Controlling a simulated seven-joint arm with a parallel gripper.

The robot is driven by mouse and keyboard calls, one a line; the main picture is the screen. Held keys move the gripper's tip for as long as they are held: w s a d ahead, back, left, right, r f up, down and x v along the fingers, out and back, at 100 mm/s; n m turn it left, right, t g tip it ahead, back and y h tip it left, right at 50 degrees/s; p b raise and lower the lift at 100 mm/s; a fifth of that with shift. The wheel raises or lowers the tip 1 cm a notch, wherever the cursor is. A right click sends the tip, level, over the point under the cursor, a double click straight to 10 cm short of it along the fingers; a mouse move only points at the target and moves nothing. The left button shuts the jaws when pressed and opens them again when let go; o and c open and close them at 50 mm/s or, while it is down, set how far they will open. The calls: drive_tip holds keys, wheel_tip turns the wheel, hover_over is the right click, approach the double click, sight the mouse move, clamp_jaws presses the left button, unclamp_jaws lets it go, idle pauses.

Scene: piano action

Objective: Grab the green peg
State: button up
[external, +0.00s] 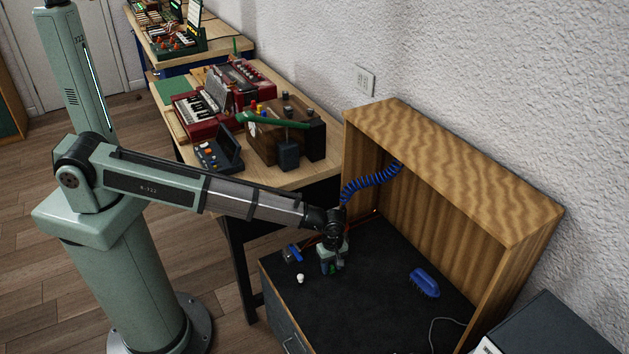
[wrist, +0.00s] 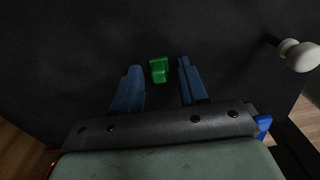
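The green peg (wrist: 159,69) lies on the dark surface. In the wrist view it is between and just beyond the tips of my two blue fingers, with a gap on both sides. In the external view only a small bit of green (external: 332,267) shows under my gripper. My gripper (wrist: 158,78) is open and empty, pointing down. In the external view my gripper (external: 332,270) is low over the left part of the dark top. I cannot tell its exact height above the peg.
A white knob (external: 300,278) stands to the left of my gripper; it also shows in the wrist view (wrist: 299,55). A blue brush-like object (external: 424,283) lies to the right. A blue-handled item (external: 294,253) is behind left. A wooden hood (external: 455,170) encloses the back.

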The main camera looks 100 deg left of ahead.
clamp_jaws()
drive_tip(key=shift+r, duration=0.1)
